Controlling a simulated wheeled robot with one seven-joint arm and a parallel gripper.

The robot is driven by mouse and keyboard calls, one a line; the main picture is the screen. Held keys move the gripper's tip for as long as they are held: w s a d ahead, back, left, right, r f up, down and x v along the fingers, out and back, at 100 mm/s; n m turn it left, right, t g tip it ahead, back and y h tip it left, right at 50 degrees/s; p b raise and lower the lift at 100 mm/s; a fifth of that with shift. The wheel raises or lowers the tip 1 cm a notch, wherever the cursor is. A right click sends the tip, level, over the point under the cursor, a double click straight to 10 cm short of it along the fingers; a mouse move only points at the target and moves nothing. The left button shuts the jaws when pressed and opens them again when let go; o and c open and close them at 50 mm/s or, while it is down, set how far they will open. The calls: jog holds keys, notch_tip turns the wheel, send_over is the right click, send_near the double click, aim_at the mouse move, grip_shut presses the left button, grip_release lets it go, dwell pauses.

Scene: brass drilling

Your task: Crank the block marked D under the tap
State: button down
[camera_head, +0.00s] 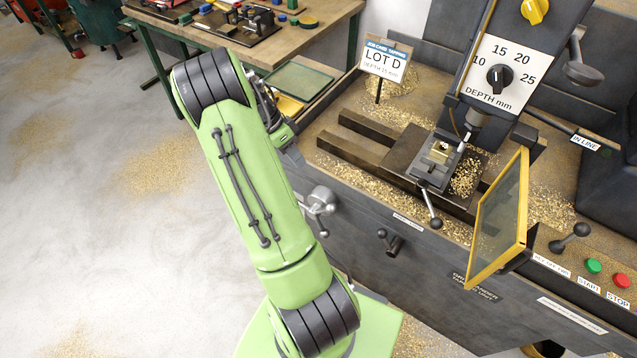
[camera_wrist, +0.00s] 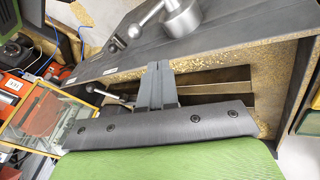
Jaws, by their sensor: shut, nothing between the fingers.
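The job card (camera_head: 385,62) reads LOT D; its smaller depth line is hard to read. A small brass block (camera_head: 440,150) sits in a dark vise (camera_head: 435,170) on the bed; I cannot read a mark on it. The tap spindle (camera_head: 474,122) is just right of and above it.
A yellow-framed guard (camera_head: 523,210) stands open right of the vise. The vise handle (camera_head: 432,208), a black front lever (camera_head: 390,243) and another handle (camera_head: 570,238) stick out. Start (camera_head: 593,266) and stop (camera_head: 621,280) buttons are at right. Brass chips cover the bed.

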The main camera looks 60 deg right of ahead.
jog(key=b, duration=0.1)
send_over(322, 212)
jog(key=w+d, duration=0.3)
jog(key=w, duration=0.1)
notch_tip(322, 212, down, 9)
jog(key=shift+s+a+f, duration=0.2)
jog(key=shift+s+a, duration=0.05)
jog(key=shift+s, duration=0.3)
jog(key=shift+s+a+f, duration=0.2)
jog(key=shift+s+a, duration=0.05)
jog(key=shift+s, duration=0.25)
jog(key=shift+s+a+f, duration=0.2)
jog(key=shift+s+a, duration=0.05)
jog(key=shift+s, duration=0.3)
jog(key=shift+d, duration=0.1)
